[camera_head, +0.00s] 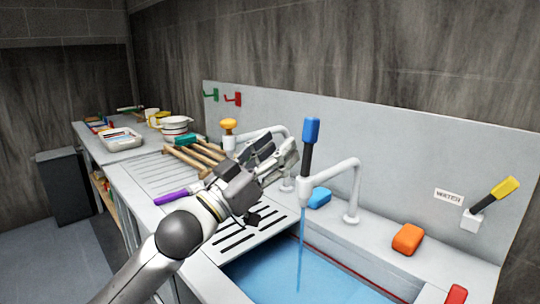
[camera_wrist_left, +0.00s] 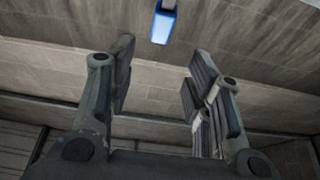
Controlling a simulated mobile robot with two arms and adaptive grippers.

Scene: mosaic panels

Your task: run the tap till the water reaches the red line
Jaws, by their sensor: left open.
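The white tap (camera_head: 350,172) has a black lever with a blue grip (camera_head: 311,130), which stands upright. A thin stream of water (camera_head: 301,240) runs from its spout into the sink. Blue water (camera_head: 290,278) covers the sink's visible floor. The red line (camera_head: 345,268) shows on the sink's back wall, just above the water's edge. My left gripper (camera_head: 284,150) is open and empty, left of the blue grip and apart from it. In the left wrist view the blue grip (camera_wrist_left: 163,22) shows beyond the open fingers (camera_wrist_left: 160,85). My right gripper is out of view.
A yellow lever (camera_head: 505,188) beside a WATER label (camera_head: 448,196) is on the right. Orange (camera_head: 408,239) and blue (camera_head: 319,198) sponges lie behind the sink. Another tap with an orange knob (camera_head: 229,126) stands behind my left gripper.

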